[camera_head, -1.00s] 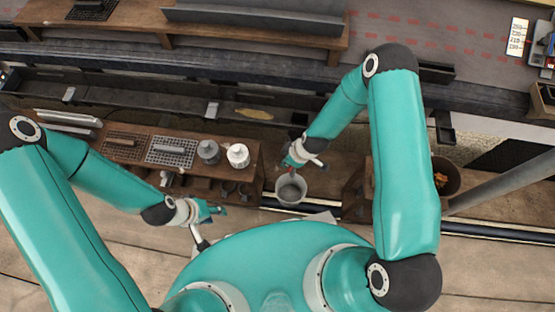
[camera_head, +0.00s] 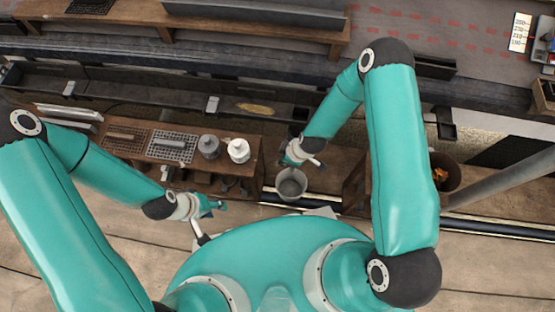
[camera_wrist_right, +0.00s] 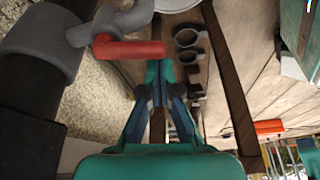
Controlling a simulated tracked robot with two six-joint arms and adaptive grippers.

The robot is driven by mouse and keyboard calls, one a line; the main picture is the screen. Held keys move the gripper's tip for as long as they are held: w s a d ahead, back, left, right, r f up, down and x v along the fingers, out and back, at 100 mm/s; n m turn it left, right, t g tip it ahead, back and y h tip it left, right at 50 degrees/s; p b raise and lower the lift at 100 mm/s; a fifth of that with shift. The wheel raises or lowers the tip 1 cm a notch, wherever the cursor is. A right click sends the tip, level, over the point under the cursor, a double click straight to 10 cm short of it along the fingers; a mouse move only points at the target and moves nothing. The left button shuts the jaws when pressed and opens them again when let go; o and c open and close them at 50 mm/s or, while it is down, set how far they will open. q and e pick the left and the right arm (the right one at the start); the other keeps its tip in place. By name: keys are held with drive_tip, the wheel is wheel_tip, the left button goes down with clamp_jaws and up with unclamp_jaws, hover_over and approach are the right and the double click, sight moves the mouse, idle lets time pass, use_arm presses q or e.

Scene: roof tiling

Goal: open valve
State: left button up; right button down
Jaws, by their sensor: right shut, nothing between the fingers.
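In the right wrist view a red valve lever (camera_wrist_right: 130,50) sits on a grey pipe fitting (camera_wrist_right: 42,42) at the upper left. My right gripper (camera_wrist_right: 158,72) is shut and empty. Its fingertips appear close to the free right end of the lever; whether they touch it I cannot tell. In the head view my right gripper (camera_head: 292,160) is above a grey bucket (camera_head: 291,186), and the lever is hidden there. My left gripper (camera_head: 214,205) is apart, to the left of the bucket; its finger opening is too small to tell.
A wooden bench (camera_head: 258,165) with a white jug (camera_head: 239,150), a grey jug (camera_head: 209,146) and a grid tray (camera_head: 172,147) stands left of the bucket. Several dark rings (camera_wrist_right: 190,56) show beside the right gripper. A second red piece (camera_wrist_right: 269,127) is at lower right.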

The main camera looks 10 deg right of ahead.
drive_tip(key=p+v, duration=0.6)
drive_tip(key=v, duration=0.4)
drive_tip(key=shift+p, duration=0.4)
